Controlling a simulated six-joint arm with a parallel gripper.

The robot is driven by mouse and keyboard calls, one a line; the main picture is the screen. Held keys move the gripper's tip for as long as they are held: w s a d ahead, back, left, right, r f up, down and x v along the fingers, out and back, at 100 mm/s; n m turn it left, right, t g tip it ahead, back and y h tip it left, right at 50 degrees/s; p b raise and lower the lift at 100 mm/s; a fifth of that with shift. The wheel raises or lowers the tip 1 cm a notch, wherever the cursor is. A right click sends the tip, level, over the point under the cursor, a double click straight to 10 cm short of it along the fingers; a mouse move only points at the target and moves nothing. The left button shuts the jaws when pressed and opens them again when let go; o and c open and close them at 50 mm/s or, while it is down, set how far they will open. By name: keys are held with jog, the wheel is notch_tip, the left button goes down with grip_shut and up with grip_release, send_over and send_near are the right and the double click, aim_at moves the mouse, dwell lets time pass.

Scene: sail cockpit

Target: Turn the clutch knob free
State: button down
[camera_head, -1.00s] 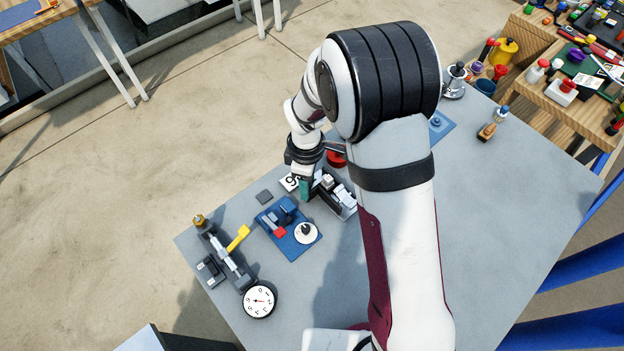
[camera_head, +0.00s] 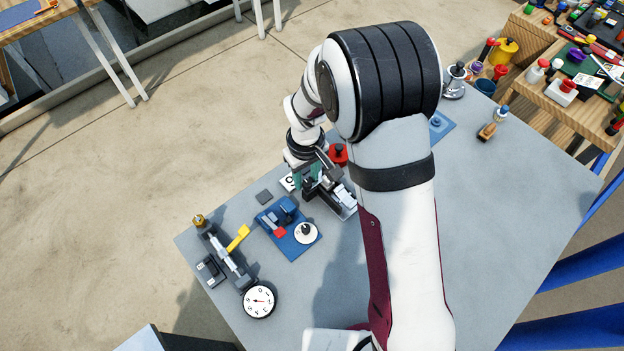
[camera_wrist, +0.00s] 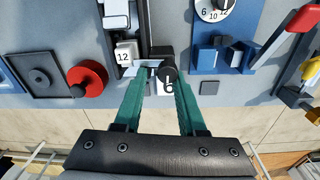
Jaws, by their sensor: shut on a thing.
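A black round knob (camera_wrist: 169,74), which I take for the clutch knob, sits at the near end of a dark and grey fixture (camera_wrist: 122,30) in the wrist view. My gripper (camera_wrist: 166,82) has its two green fingers on either side of the knob, shut on it. A white tile with a black digit (camera_wrist: 173,88) lies just under the knob, between the fingers. In the head view my gripper (camera_head: 308,180) is over the near-left end of the same fixture (camera_head: 344,204); the knob is hard to make out there.
A red round knob (camera_wrist: 88,78) is left of my fingers in the wrist view. A blue fixture (camera_wrist: 222,58) stands to the right. A white dial (camera_head: 259,300) and yellow lever (camera_head: 238,237) are further off.

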jog(key=shift+s+d+f+g, duration=0.15)
jog(key=shift+s+f+g, duration=0.05)
jog(key=shift+s, duration=0.3)
jog(key=shift+s+d+f+g, duration=0.15)
jog(key=shift+s+g, duration=0.05)
jog(key=shift+s, duration=0.25)
jog(key=n, duration=0.6)
jog(key=shift+n, duration=1.3)
jog(key=n, duration=0.4)
jog(key=shift+n, duration=0.4)
